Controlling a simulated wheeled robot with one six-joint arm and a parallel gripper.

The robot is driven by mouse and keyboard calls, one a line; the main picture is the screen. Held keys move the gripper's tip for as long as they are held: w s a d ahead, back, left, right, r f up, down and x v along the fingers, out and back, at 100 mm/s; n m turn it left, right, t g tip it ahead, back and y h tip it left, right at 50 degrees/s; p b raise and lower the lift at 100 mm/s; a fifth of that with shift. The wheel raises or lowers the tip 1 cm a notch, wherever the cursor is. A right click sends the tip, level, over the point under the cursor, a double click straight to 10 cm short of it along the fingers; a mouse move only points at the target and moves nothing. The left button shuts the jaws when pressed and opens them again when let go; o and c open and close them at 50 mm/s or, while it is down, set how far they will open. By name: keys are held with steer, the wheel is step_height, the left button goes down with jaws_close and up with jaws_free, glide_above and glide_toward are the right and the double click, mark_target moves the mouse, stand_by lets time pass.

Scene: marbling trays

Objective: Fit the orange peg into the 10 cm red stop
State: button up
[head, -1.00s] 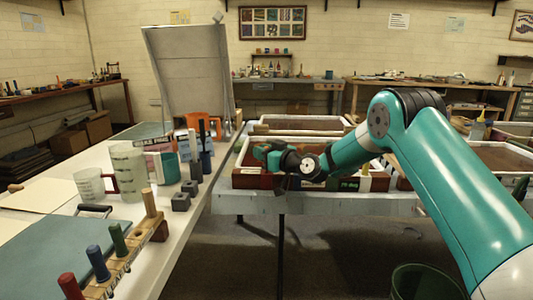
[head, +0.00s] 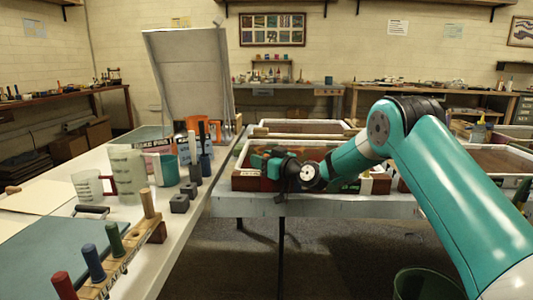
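My gripper (head: 258,160) is teal and dark, at the end of the arm, over the left side of the near marbling tray (head: 240,181). Its fingertips are too small and partly hidden to show whether it is open or holds anything. No clearly orange peg can be made out. A wooden rack (head: 125,262) at the lower left holds a red peg (head: 63,285), a blue peg (head: 94,262), a green peg (head: 115,239) and a tan peg (head: 147,204). I cannot pick out the 10 cm red stop; the tray front is reddish brown, with a small unreadable label.
Grey blocks (head: 179,203), cups (head: 88,186) and a teal mug (head: 167,170) stand on the left table. An orange object (head: 196,123) stands behind them. More trays (head: 300,123) lie behind and right. A dark green bin (head: 425,280) stands on the floor.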

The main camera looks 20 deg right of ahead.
steer(key=shift+d, duration=0.1)
steer(key=b+v, duration=0.2)
steer(key=v, duration=1.5)
steer(key=shift+s, duration=0.2)
